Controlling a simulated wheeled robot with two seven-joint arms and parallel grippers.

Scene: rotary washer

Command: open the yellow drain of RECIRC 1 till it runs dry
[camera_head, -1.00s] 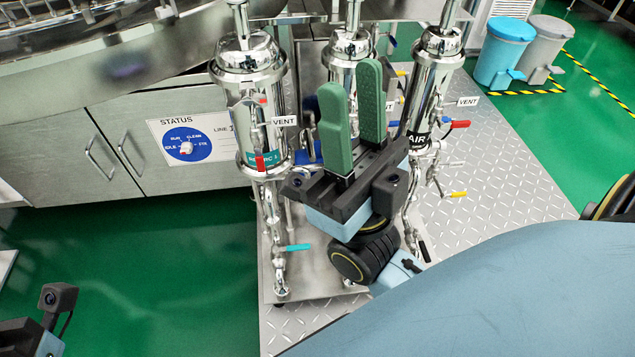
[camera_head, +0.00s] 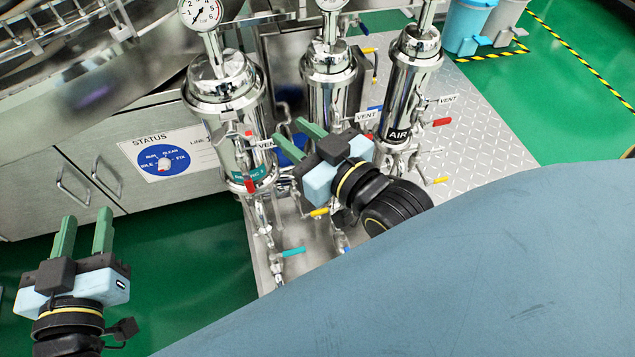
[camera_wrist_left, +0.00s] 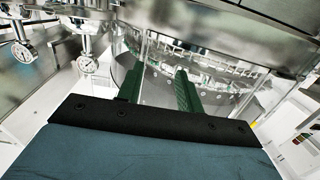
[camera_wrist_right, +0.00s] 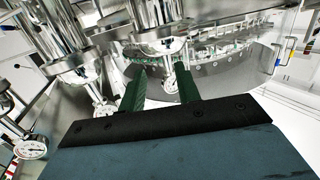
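The left steel housing (camera_head: 225,95) has a teal label (camera_head: 250,180), partly readable, ending in "C 1". A red handle sits by its label and a teal handle (camera_head: 293,252) is low on its pipework. A yellow handle (camera_head: 318,212) shows just below my right gripper; I cannot tell which housing it belongs to. My right gripper (camera_head: 291,130) is open and empty, in front of the middle housing, fingers pointing up-left. My left gripper (camera_head: 85,218) is open and empty, left of the housings above the green floor. Any drain flow cannot be made out.
The middle housing (camera_head: 328,85) and the AIR housing (camera_head: 410,75) stand to the right; the AIR one has another yellow handle (camera_head: 440,180). A pressure gauge (camera_head: 202,12) tops the left housing. Open floor lies left.

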